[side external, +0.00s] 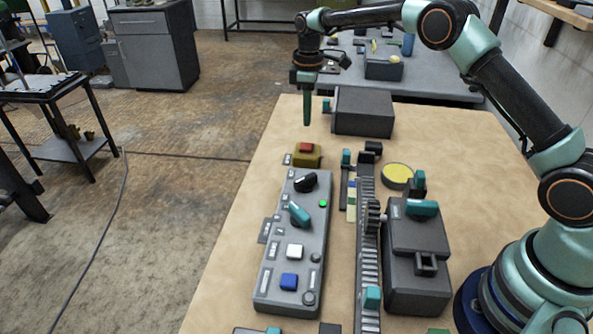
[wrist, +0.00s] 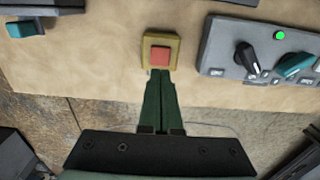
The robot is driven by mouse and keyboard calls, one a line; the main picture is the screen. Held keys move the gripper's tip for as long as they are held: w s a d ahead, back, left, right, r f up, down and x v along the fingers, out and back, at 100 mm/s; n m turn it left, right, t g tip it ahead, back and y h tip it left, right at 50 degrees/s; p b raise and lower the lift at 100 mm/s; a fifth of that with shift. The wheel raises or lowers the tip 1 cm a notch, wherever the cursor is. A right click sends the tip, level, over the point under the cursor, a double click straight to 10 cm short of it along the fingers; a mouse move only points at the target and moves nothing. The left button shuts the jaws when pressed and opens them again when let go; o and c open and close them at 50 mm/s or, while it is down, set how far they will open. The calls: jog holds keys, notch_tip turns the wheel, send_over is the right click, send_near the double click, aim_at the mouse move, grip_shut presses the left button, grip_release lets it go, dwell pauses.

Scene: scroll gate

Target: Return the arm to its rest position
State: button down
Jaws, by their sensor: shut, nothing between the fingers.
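My gripper (side external: 307,122) points straight down above the far part of the wooden table (side external: 240,240) in the side view. Its green fingers are together and hold nothing. In the wrist view the closed fingers (wrist: 158,75) reach up from the bottom, their tips appearing just below the red button (wrist: 159,57) on its yellow base. In the side view this red button (side external: 306,147) sits near the table's left edge, below the fingertips in the picture. The fingers appear apart from it. My arm is raised and stretched out from its base at the right.
A grey control panel (side external: 280,265) with knobs, white and blue buttons and a lit green lamp stands near the button. A toothed rail (side external: 367,260) and a dark housing (side external: 418,268) lie right of it. A dark box (side external: 362,112) stands close to my gripper. A yellow disc (side external: 397,172) lies behind the housing.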

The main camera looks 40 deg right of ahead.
jog(key=shift+r, duration=0.65)
jog(key=s+r+m+t, duration=0.2)
jog(key=s+r+m, duration=0.2)
jog(key=s+r, duration=0.75)
jog(key=s+m+t, duration=0.3)
jog(key=s+m, duration=0.2)
jog(key=s, duration=1.1)
jog(key=shift+s+d+r+t, duration=0.15)
jog(key=shift+d+r+t, duration=0.05)
jog(key=shift+r+t, duration=0.1)
